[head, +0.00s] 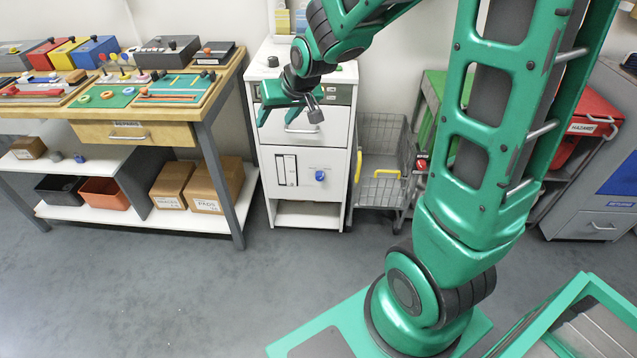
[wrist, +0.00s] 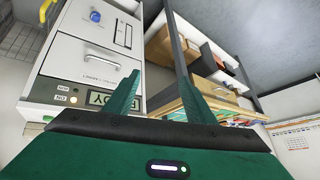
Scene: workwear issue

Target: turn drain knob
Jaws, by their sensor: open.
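A blue knob (head: 320,175) sits on the lower front panel of the white cabinet (head: 304,215), to the right of a white slotted plate. No label on the knob is readable, so I cannot confirm that it is the drain knob. It also shows at the upper left of the wrist view (wrist: 95,16), which looks upside down. My gripper (head: 289,112) is open and empty, up in front of the cabinet's top part, above and left of the knob and apart from it. Its two green fingers (wrist: 158,66) stand spread in the wrist view.
A drawer with a metal handle (head: 302,129) lies above the knob panel. A wire cart (head: 380,165) with a yellow handle stands right of the cabinet. A workbench (head: 150,133) with coloured boxes and tools stands left. The grey floor in front of the cabinet is clear.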

